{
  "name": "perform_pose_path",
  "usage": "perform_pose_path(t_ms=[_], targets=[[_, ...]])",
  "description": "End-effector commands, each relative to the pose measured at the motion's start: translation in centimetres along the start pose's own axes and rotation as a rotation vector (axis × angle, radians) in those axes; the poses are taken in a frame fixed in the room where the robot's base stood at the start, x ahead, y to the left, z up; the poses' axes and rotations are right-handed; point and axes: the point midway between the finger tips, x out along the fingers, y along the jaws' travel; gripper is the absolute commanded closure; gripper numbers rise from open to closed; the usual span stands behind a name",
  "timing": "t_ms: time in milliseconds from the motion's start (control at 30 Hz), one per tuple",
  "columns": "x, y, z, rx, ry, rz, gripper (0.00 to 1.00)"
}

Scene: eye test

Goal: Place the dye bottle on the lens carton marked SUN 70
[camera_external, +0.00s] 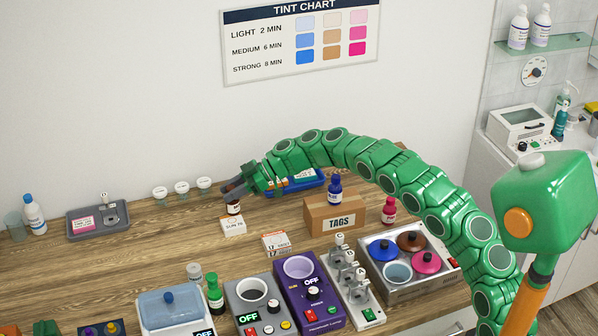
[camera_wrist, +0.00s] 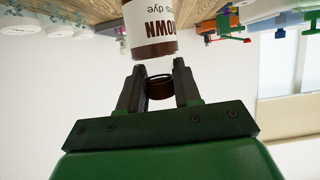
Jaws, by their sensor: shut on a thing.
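My gripper (camera_external: 232,190) is shut on the cap end of a brown dye bottle (camera_external: 233,208), with the jaws pointing left and down. In the wrist view my gripper (camera_wrist: 159,88) has its two dark fingers on either side of the brown cap, and the brown bottle (camera_wrist: 150,50) shows a white label reading BROWN. The small white lens carton marked SUN 70 (camera_external: 233,228) lies on the wooden counter directly below the bottle. The bottle looks upright over the carton's top; I cannot tell whether it touches it.
A second carton (camera_external: 275,243) lies to the right. A TAGS box (camera_external: 333,222), a blue bottle (camera_external: 335,191), a red bottle (camera_external: 389,210) and a blue tray (camera_external: 308,184) are near my arm. White cups (camera_external: 182,188) stand behind left. The counter left of the carton is clear.

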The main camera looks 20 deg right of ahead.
Motion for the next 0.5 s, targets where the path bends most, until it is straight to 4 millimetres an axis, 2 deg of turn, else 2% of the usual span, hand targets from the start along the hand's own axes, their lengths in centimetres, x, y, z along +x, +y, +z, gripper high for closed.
perform_pose_path(t_ms=[367,500], targets=[[0.8,0.8,0.6,-0.004,0.002,0.001,1.00],[1.5,0.7,2.7,0.000,0.000,0.000,1.00]])
